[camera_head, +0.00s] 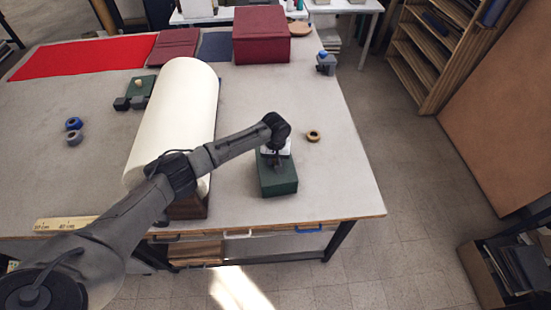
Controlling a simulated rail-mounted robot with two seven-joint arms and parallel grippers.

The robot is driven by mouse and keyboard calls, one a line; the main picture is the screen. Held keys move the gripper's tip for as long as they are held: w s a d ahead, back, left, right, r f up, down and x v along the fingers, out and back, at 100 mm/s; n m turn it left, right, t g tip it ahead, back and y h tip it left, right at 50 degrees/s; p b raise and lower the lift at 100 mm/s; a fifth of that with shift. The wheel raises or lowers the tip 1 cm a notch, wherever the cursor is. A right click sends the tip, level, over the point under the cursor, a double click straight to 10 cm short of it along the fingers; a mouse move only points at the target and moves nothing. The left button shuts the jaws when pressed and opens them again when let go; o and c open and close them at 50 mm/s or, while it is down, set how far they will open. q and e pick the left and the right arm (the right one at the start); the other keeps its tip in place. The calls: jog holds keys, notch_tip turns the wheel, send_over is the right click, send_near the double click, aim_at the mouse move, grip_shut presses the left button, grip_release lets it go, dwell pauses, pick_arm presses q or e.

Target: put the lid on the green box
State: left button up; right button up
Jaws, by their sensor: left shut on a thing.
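The green box (278,185) stands near the front right of the table. My left gripper (276,163) is directly over it, pointing down, with its fingers shut on what looks like the lid. The lid is mostly hidden under the gripper, and its edge cannot be told apart from the box's green top. I cannot tell whether the lid is seated or slightly above the box. A pale part shows around the wrist at the box's far end. My right gripper is not in view.
A large cream roll (178,115) lies left of the box, under my left arm. A tape ring (313,135) is behind right. A green piece with a pale knob (139,83), blue ring (74,123) and ruler (65,223) lie left. A dark red box (261,35) stands at the back.

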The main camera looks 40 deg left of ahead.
pick_arm(q)
jog(key=shift+f, duration=0.15)
jog(key=o, duration=1)
jog(key=shift+o, duration=0.2)
